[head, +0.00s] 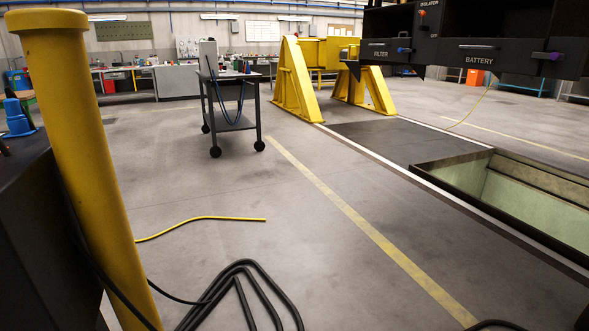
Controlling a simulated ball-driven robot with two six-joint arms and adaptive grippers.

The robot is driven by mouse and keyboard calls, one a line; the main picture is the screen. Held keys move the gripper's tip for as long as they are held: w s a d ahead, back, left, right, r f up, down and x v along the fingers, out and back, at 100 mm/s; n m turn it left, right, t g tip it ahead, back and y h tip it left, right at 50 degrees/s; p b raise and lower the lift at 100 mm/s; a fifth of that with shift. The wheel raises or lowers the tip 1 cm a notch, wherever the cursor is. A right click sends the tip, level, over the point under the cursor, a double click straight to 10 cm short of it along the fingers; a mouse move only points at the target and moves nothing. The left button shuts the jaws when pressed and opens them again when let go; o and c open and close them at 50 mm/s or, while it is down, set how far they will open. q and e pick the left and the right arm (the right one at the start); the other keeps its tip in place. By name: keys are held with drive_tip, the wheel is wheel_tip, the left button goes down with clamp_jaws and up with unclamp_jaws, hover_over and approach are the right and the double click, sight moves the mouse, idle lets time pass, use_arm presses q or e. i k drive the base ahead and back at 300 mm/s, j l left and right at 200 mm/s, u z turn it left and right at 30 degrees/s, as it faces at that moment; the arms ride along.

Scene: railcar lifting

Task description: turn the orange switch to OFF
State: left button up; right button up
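A small orange switch (422,13) sits on the dark underframe panel (395,22) at the upper right, just below the ISOLATOR label. Small lettering below the switch seems to read OFF. The switch is too small to tell which way it is turned. Neither of my grippers shows in the head view.
FILTER and BATTERY boxes (477,60) hang beside the panel. Yellow stands (296,80) and a wheeled cart (232,122) stand further back. An open pit (530,190) lies at right. A yellow post (85,170) and black cables (245,270) are near left.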

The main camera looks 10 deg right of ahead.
sight(422, 20)
drive_tip(key=i, duration=1.1)
drive_tip(key=i+z, duration=0.35)
drive_tip(key=i+j+z, duration=0.15)
drive_tip(key=i+z, duration=0.2)
drive_tip(key=i+j+z, duration=0.2)
drive_tip(key=z, duration=0.15)
drive_tip(key=i+j+z, duration=0.4)
drive_tip(key=i+j, duration=0.15)
drive_tip(key=j, duration=0.15)
drive_tip(key=i+j, duration=0.1)
drive_tip(key=i, duration=0.15)
drive_tip(key=z, duration=0.05)
